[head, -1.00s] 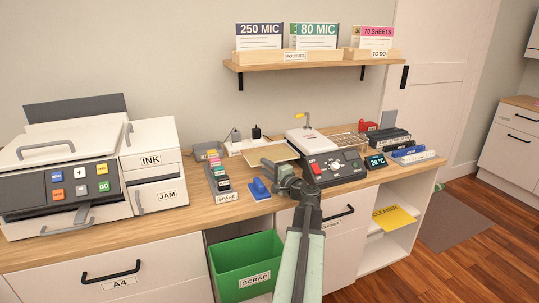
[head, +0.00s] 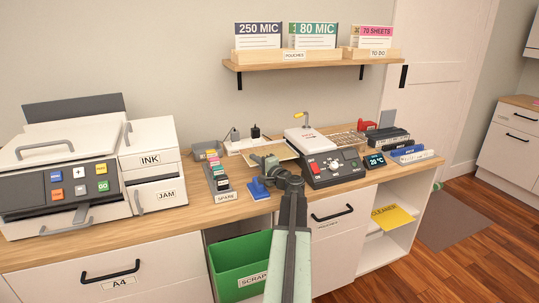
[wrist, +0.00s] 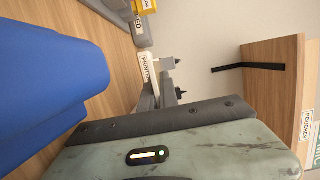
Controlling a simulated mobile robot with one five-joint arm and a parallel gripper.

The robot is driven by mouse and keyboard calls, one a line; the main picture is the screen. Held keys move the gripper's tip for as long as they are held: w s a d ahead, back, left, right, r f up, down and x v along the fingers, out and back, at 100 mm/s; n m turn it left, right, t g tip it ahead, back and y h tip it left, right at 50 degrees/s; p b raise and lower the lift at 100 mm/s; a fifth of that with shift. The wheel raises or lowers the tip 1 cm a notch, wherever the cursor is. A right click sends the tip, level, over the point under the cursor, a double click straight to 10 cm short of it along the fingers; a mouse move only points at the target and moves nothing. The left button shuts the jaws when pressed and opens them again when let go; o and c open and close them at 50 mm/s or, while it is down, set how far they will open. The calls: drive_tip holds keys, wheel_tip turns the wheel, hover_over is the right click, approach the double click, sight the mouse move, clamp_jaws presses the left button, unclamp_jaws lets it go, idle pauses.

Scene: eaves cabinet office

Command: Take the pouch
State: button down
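Packs marked 250 MIC (head: 258,36) and 80 MIC (head: 318,35) stand upright in a wooden bin labelled POUCHES (head: 270,57) on the wall shelf. I cannot tell any single pouch apart in them. My gripper (head: 264,161) is over the worktop, well below the shelf, in front of a flat cream tray or sheet (head: 283,150) that it partly hides. In the wrist view the grey-green gripper body fills the bottom. Its fingertips are not clear, so its opening cannot be told. The POUCHES label (wrist: 306,124) shows at the right edge there.
A laminator-like machine (head: 335,168) stands right of my gripper. A blue object (head: 258,189) is just below it on the worktop and looms large in the wrist view (wrist: 40,80). A printer (head: 60,170) is at left. A green scrap bin (head: 240,265) is below.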

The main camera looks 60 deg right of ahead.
wheel_tip(320, 180, up, 10)
drive_tip(key=p, duration=1)
drive_tip(key=shift+r, duration=0.15)
